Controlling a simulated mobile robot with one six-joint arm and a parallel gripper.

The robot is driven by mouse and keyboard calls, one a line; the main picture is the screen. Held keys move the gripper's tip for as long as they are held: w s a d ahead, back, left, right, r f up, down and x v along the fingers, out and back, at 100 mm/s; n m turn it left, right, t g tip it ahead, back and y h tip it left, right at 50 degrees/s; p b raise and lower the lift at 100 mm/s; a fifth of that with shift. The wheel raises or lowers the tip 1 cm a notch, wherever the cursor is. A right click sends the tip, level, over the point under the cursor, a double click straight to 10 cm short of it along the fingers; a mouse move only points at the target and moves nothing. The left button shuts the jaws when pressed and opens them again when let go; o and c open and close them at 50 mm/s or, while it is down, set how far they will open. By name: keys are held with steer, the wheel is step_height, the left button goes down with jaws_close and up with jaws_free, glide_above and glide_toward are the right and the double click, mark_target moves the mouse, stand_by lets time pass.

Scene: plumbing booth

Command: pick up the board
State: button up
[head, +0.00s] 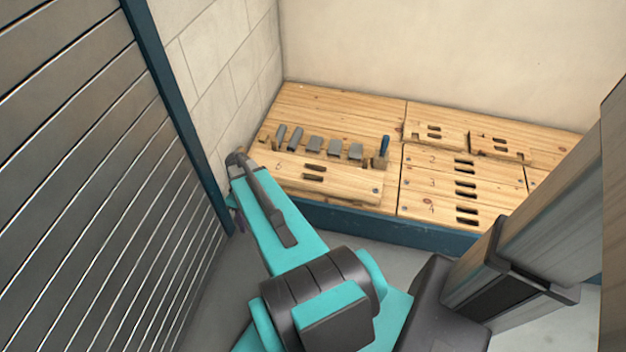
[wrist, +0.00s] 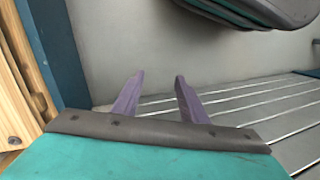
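Several wooden boards with dark slots lie on the wooden bench. One board (head: 340,186), marked 6, lies at the bench's front left, in front of a row of grey pieces. Numbered boards (head: 440,183) lie to its right. A smaller slotted board (head: 438,127) lies behind them. The frames do not show which one the task means. My gripper (wrist: 160,78) shows two purple fingers spread apart with nothing between them. In the head view its fingers (head: 237,217) are partly hidden beside my arm, left of the bench and off the boards.
The wooden bench (head: 340,105) has a blue front edge (head: 345,217) and stands in the corner against pale walls. A slatted metal shutter (head: 85,180) with a blue post (head: 170,95) is close on the left. Grey floor is below.

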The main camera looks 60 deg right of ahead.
steer(key=d+r+n+t+b, duration=0.2)
steer(key=d+b, duration=0.5)
steer(key=d, duration=1.4)
steer(key=s+d+r+t+b, duration=0.1)
steer(key=s+d, duration=0.3)
steer(key=d, duration=0.4)
steer(key=s+d+r+t+h+b, duration=0.1)
steer(key=s+d+r+b, duration=0.2)
steer(key=d, duration=0.5)
steer(key=shift+s+r+h+b, duration=0.3)
steer(key=shift+s+b, duration=0.3)
steer(key=shift+s, duration=0.45)
steer(key=shift+f, duration=0.2)
steer(key=b, duration=0.2)
glide_above(314, 173)
steer(key=s, duration=0.1)
steer(key=shift+s+d+f, duration=0.1)
steer(key=shift+f, duration=1.95)
steer(key=shift+s+d+f, duration=0.1)
steer(key=shift+f, duration=1.9)
steer(key=shift+d+b+x, duration=0.2)
steer(key=shift+b+x, duration=1.25)
steer(key=shift+x, duration=1.15)
